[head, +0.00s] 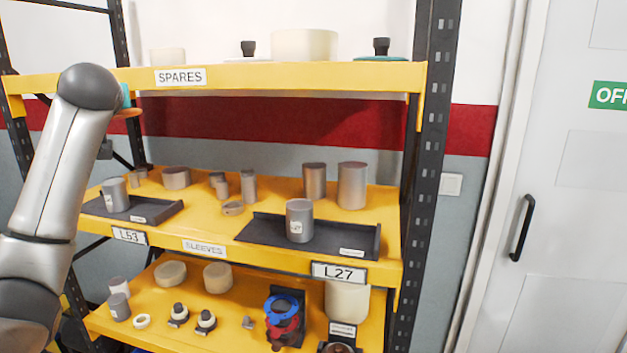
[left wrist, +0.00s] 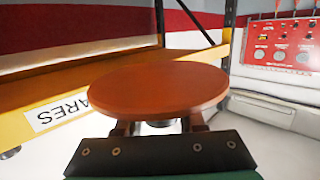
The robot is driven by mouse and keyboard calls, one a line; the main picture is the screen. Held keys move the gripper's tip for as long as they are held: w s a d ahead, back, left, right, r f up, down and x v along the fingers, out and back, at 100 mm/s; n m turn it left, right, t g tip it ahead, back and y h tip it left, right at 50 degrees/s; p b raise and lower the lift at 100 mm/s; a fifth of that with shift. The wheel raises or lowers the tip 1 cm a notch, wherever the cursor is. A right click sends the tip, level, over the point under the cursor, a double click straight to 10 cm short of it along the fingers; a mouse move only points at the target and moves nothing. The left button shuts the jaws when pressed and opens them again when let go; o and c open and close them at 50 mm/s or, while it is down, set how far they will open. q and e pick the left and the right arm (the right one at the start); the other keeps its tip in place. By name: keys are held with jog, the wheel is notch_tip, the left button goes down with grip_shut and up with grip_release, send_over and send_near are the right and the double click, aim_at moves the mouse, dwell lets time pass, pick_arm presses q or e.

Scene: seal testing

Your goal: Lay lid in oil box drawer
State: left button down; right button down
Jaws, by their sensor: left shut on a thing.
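An orange-brown round lid (left wrist: 158,88) fills the middle of the left wrist view, flat side facing up. My left gripper (left wrist: 158,125) is shut on the lid's underside, with a finger showing at each side below the disc. In the head view only a small orange edge of the lid (head: 127,113) shows beside my left arm, in front of the shelf's left end. The gripper is mostly hidden there by the arm. I cannot identify the oil box drawer in either view. My right gripper is not in view.
A yellow shelf rack (head: 300,77) stands ahead, its tiers holding cylinders, trays (head: 345,238) and rings. Its dark post (head: 430,150) stands left of a white door (head: 575,180). A red panel (left wrist: 278,45) above a white unit (left wrist: 270,105) shows at right in the left wrist view.

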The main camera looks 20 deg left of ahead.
pick_arm(q)
jog(key=d+f+m+t+h, duration=0.4)
jog(key=d+f+m+h, duration=0.25)
jog(key=d+f, duration=1.05)
jog(key=shift+s+d+f+m+t+h, duration=0.15)
jog(key=shift+s+d+f+m+h, duration=0.45)
jog(key=shift+s+d+f, duration=2.2)
jog(key=shift+s+d+f+m+t+h, duration=0.2)
jog(key=shift+s+d+f+h, duration=0.95)
jog(key=shift+d, duration=3.2)
jog(key=shift+s+d+f+m+t+h, duration=0.15)
jog(key=shift+s+d+f+m+h, duration=0.4)
jog(key=shift+s+d+f, duration=2.3)
notch_tip(320, 180, down, 22)
jog(key=w+d+b, duration=0.1)
jog(key=b, duration=2.3)
jog(key=shift+w+d+f, duration=0.15)
jog(key=shift+w+f, duration=0.05)
